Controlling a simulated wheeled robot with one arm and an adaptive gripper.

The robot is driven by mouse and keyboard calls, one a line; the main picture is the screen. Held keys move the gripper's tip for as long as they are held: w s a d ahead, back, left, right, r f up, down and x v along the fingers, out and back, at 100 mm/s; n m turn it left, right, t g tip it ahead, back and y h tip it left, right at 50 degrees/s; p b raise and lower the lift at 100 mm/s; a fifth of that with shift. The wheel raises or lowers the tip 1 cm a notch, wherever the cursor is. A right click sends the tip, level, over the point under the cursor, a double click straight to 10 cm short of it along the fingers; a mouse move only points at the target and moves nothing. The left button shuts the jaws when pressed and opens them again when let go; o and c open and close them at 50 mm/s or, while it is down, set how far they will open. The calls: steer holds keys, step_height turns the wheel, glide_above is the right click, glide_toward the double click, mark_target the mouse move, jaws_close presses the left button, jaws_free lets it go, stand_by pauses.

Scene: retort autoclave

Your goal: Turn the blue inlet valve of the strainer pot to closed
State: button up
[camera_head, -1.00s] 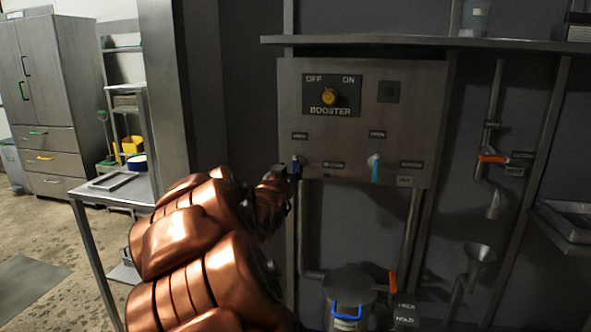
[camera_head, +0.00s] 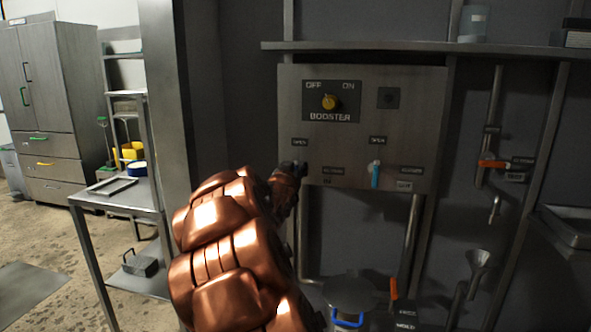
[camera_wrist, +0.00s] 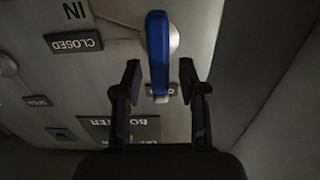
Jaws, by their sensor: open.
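The blue inlet valve lever (camera_wrist: 157,55) shows in the wrist view, on a round pale boss. Its free end lies between my gripper's (camera_wrist: 160,68) two dark fingers, with a gap on each side. That end is by a small, partly covered label; the CLOSED label (camera_wrist: 74,43) and the IN label (camera_wrist: 74,10) are off to the left, upside down. My gripper is open. In the head view, my gripper (camera_head: 293,168) is at the panel (camera_head: 340,150) below the left OPEN label (camera_head: 300,141) and hides the blue lever. A lidded metal pot (camera_head: 349,292) stands below.
A light-blue lever (camera_head: 375,174) hangs on the panel to the right, clear of my gripper. The yellow booster knob (camera_head: 330,102) is above. An orange-handled valve (camera_head: 493,164) and a funnel (camera_head: 478,259) are further right. A shelf (camera_head: 400,42) runs above the panel.

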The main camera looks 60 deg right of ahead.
jaws_close()
stand_by(0.5)
steer(key=m, duration=0.4)
steer(key=shift+s+f, duration=0.2)
steer(key=shift+s, duration=0.1)
steer(key=shift+s+d+f+m+b, duration=0.1)
steer(key=shift+s+f+m+b, duration=0.15)
steer(key=shift+m+b, duration=1.45)
steer(key=shift+s+d+f+m+b, duration=0.15)
steer(key=shift+f+m+b, duration=0.25)
steer(key=shift+m, duration=2.5)
steer(key=shift+s+d+f+m+b, duration=0.1)
steer(key=shift+s+f+m+b, duration=0.15)
steer(key=shift+m+b, duration=1.5)
steer(key=shift+m+p, duration=0.55)
steer(key=shift+m, duration=0.2)
jaws_free()
